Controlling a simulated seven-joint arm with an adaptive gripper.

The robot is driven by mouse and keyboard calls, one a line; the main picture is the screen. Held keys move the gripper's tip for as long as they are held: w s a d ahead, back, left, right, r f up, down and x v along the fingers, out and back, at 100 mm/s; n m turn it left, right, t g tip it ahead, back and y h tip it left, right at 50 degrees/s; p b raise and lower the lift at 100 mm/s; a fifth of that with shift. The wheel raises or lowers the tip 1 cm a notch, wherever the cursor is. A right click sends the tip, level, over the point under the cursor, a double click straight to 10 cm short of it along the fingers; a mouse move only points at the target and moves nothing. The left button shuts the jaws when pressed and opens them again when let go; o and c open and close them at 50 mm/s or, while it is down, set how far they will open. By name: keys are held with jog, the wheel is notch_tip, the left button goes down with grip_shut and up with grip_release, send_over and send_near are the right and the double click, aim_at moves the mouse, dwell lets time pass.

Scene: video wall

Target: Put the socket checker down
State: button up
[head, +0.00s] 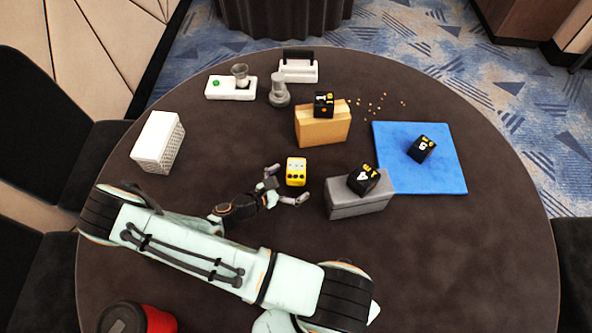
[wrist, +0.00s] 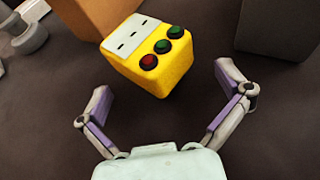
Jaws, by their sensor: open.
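The socket checker is a yellow block with a pale face and red and green round buttons. It sits near the middle of the dark round table (head: 230,300) in the head view, where the socket checker (head: 296,171) lies just beyond my gripper (head: 288,184). In the wrist view the socket checker (wrist: 150,52) is ahead of my gripper (wrist: 162,98), whose two fingers are spread wide. Neither finger touches the checker. It appears to rest on the table, apart from the boxes around it.
A grey box (head: 350,207) bearing a black numbered cube (head: 363,180) is close on the right. A blue mat (head: 450,178) lies right, a white basket (head: 157,142) left. The table between basket and checker is clear.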

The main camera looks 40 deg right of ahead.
jog(key=shift+d+f, duration=0.1)
jog(key=shift+d, duration=0.15)
jog(key=c, duration=1.6)
